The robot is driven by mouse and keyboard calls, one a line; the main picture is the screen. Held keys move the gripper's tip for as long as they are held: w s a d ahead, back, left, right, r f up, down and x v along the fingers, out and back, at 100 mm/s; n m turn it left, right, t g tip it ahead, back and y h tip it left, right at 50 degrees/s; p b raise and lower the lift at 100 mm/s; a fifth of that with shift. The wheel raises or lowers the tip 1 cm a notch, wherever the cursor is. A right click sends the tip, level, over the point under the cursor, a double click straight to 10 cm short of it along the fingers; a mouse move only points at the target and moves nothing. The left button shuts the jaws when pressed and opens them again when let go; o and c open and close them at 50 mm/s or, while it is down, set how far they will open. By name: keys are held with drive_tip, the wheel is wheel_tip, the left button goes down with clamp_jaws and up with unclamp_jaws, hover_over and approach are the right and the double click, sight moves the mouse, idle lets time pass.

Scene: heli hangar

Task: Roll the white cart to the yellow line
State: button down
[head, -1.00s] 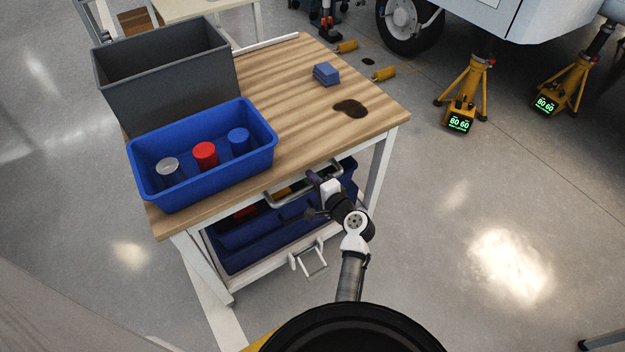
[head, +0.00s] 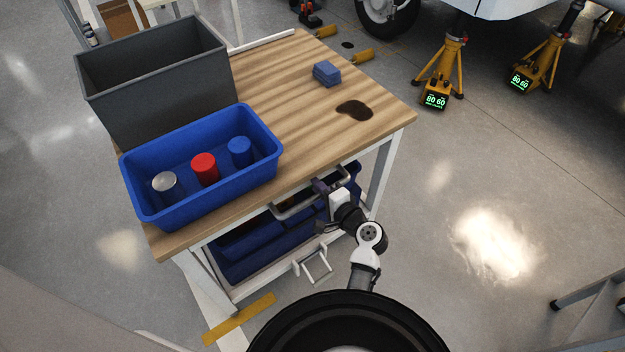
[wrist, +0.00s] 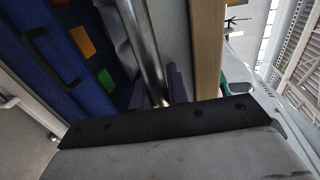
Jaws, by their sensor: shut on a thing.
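The white cart (head: 388,165) has a white frame, a wooden top (head: 290,95) and a metal handle bar (head: 296,207) along its near side. My gripper (head: 322,188) is at the right part of this handle, below the top's edge. In the wrist view the metal bar (wrist: 146,50) runs down between the purple finger pads (wrist: 168,88), and my gripper is shut on it. A short yellow line (head: 238,319) lies on the floor just in front of the cart's near left leg, partly beside my base.
Blue bins (head: 265,245) sit below. Yellow jack stands (head: 440,75) and a vehicle are behind right.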

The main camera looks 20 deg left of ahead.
drive_tip(key=shift+f+v, duration=0.2)
drive_tip(key=shift+v, duration=0.65)
drive_tip(key=shift+f+v, duration=0.15)
drive_tip(key=shift+v, duration=0.65)
drive_tip(key=shift+d, duration=0.1)
drive_tip(key=c, duration=1.4)
unclamp_jaws()
drive_tip(key=shift+o, duration=0.2)
